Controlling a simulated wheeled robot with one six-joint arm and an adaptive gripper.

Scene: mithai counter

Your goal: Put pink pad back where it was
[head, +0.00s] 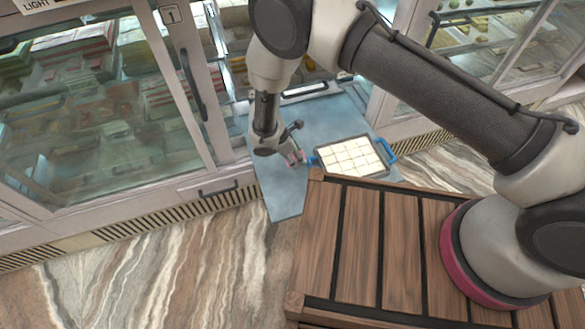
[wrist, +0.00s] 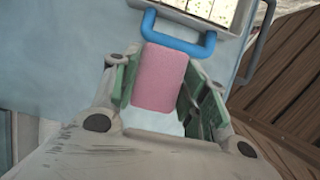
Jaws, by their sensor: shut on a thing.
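The pink pad (wrist: 160,77) is a soft-looking block between the two fingers of my gripper (wrist: 174,85) in the wrist view. The gripper is shut on it. The pad's far end is close to a blue handle (wrist: 176,40) of the tray; I cannot tell whether they touch. In the head view, my gripper (head: 292,158) is just left of the tray, over the blue-grey surface, and only a little pink shows at its fingers. The tray (head: 377,171) has a dark rim and holds rows of pale square pieces.
The tray stands on a blue-grey panel (head: 280,199) in front of the display case. Glass cases (head: 100,120) with sweets stand left and right. A wooden slatted deck (head: 360,230) lies in front. The panel left of the gripper is clear.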

